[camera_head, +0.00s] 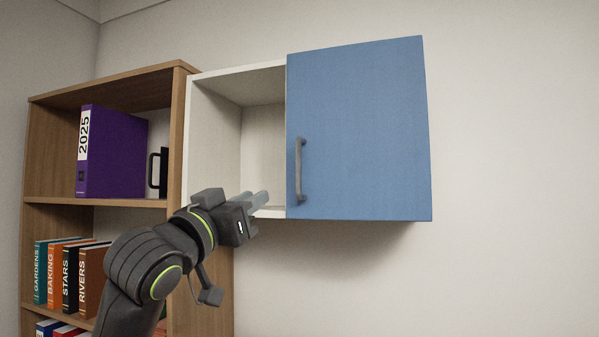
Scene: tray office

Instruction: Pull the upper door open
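The upper door (362,135) is a flat blue panel on the right part of a white wall cabinet (237,73). I cannot tell for sure whether it stands slightly ajar. A grey vertical bar handle (299,170) is near the door's left edge. My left gripper (262,198) is at the cabinet's lower front edge, left of and a little below the handle's middle. Its fingers point right and are apart from the handle. They overlap in this view, so their opening is unclear. It holds nothing that I can see. My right gripper is out of view.
The cabinet's left part (262,140) is uncovered and looks empty. A wooden bookcase (178,120) stands at the left, close to my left arm, with a purple binder (115,155) and several books. The wall right of and below the cabinet is clear.

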